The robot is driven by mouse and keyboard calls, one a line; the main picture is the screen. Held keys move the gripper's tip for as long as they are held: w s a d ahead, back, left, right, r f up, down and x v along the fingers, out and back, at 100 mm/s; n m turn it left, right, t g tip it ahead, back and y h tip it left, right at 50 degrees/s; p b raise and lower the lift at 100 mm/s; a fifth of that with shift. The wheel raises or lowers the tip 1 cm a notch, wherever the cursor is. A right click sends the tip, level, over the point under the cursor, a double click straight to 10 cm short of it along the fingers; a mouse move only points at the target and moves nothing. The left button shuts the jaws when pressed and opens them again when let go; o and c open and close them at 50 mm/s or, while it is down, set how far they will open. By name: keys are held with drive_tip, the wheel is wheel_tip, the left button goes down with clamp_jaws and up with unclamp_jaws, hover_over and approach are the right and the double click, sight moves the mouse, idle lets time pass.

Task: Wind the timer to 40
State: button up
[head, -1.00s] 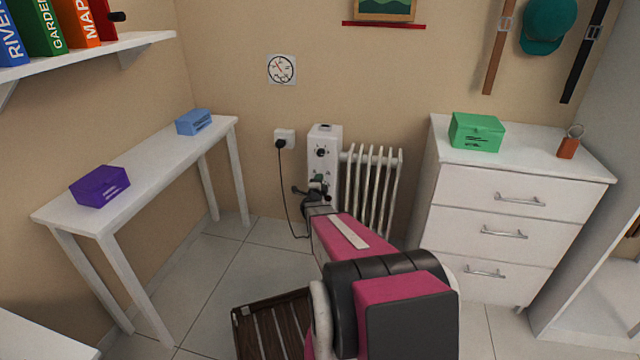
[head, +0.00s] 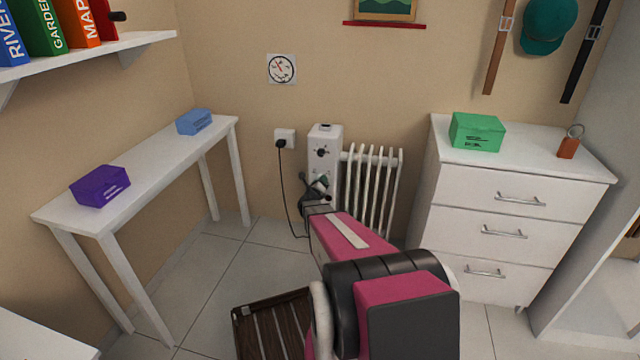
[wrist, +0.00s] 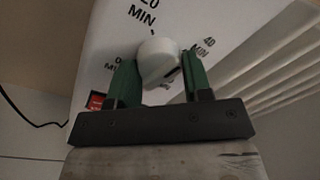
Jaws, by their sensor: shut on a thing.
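The timer is a dial on the white control box (head: 334,140) of the heater. In the wrist view its pale round knob (wrist: 158,58) has a dark mark at its lower right. Printed labels around it read 20 MIN at the top, 40 MIN at the right, and a partly hidden one ending in 0 at the left. The knob's dark mark lies on the side below the 40 label; its exact setting is unclear. My gripper (wrist: 160,66) has green fingers on both sides of the knob and is shut on it. In the head view my gripper (head: 317,188) partly hides the dial.
White radiator fins (head: 372,185) stand right of the box. A black cord runs from the wall socket (head: 285,138) to the floor. A second dial (head: 322,152) sits above the timer. A white drawer unit (head: 490,235) is at the right, and a narrow table (head: 150,160) at the left.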

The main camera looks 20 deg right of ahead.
drive_tip(key=shift+m, duration=3.8)
drive_tip(key=o, duration=0.9)
drive_tip(key=shift+a, duration=0.1)
drive_tip(key=v, duration=1)
drive_tip(key=shift+s+a+r, duration=0.15)
drive_tip(key=shift+s+a, duration=0.05)
drive_tip(key=shift+s, duration=0.1)
